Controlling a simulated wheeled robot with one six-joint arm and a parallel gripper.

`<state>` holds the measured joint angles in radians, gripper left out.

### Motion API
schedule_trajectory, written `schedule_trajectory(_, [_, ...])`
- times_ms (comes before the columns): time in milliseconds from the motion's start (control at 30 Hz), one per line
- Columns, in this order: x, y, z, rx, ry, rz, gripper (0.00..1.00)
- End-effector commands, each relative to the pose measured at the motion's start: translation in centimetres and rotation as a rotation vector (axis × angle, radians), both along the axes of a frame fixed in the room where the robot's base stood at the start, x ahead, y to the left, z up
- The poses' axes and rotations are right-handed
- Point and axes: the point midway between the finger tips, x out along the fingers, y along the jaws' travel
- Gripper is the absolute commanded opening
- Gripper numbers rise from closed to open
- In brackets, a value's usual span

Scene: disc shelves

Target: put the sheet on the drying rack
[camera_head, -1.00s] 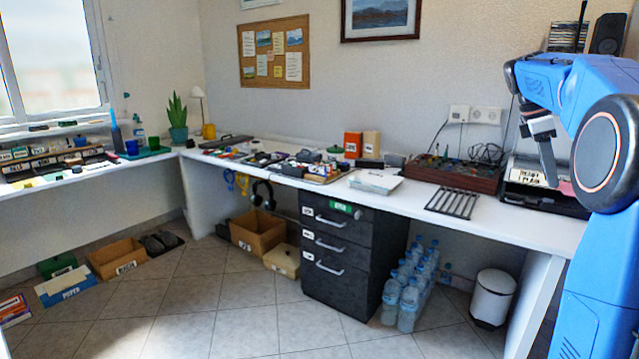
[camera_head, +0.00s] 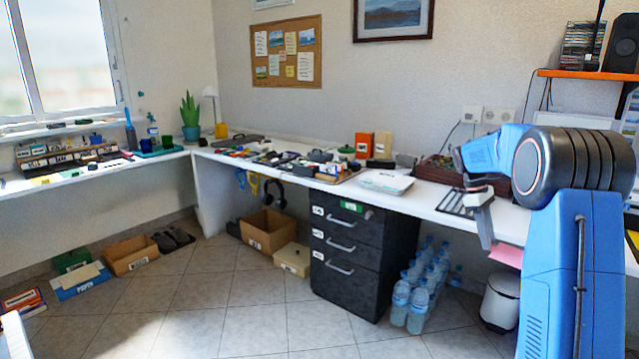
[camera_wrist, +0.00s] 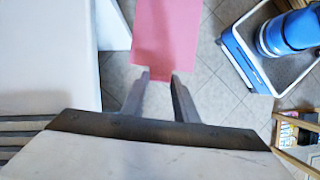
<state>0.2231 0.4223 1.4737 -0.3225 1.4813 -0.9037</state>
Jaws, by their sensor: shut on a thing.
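The pink sheet (camera_head: 506,255) hangs out from my gripper (camera_head: 488,246), in front of the desk's front edge. In the wrist view my gripper (camera_wrist: 160,77) is shut on the near end of the sheet (camera_wrist: 166,32), which reaches away over the tiled floor. The drying rack, a dark slatted frame (camera_head: 455,203), lies on the desk to the left of my gripper, partly hidden by my arm. Dark slats at the left edge of the wrist view (camera_wrist: 18,135) look like the same rack. No sheet is visible on it.
A dark box of cables (camera_head: 436,172) stands behind the rack. Below are a white bin (camera_head: 500,302), water bottles (camera_head: 418,300) and black drawers (camera_head: 345,250).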

Motion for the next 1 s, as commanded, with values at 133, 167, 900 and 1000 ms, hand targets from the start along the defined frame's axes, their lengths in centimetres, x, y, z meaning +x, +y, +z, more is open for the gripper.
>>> schedule_trajectory(133, [1.8, 3.4, -7.4, 0.001, 0.007, -0.088, 0.06])
schedule_trajectory(167, [2.1, 4.1, -8.8, 0.001, 0.007, -0.107, 0.06])
schedule_trajectory(900, [-1.8, 21.4, -40.8, -0.002, 0.005, -0.670, 0.06])
schedule_trajectory(1000, [-2.7, 22.4, -42.7, -0.003, 0.001, -0.715, 0.06])
